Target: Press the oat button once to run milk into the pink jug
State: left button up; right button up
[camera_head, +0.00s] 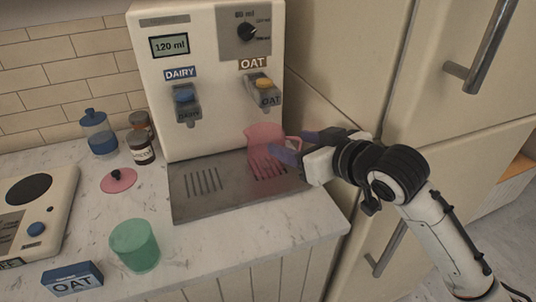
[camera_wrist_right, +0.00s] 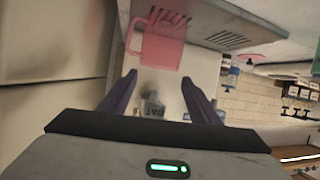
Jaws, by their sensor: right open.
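The milk machine (camera_head: 205,125) stands at the back of the counter. Its oat button (camera_head: 263,83) is a yellow cap above the grey OAT spout, under the OAT label. The translucent pink jug (camera_head: 264,145) stands upright on the drip tray (camera_head: 222,203) below that spout, its handle to the right. My right gripper (camera_head: 292,147) is open just right of the jug, partly over its handle side in the head view. I cannot tell whether they touch. In the right wrist view the jug (camera_wrist_right: 158,46) shows beyond the two spread dark fingers, with nothing between them. My left gripper is out of view.
A blue DAIRY button (camera_head: 183,94) sits left of the oat one. A green cup (camera_head: 135,246), an OAT box (camera_head: 73,280), a pink lid (camera_head: 118,180) and jars stand left. Cabinet doors are at right.

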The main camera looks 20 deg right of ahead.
grip_shut()
jog(key=shift+f, duration=0.1)
dwell(1.2)
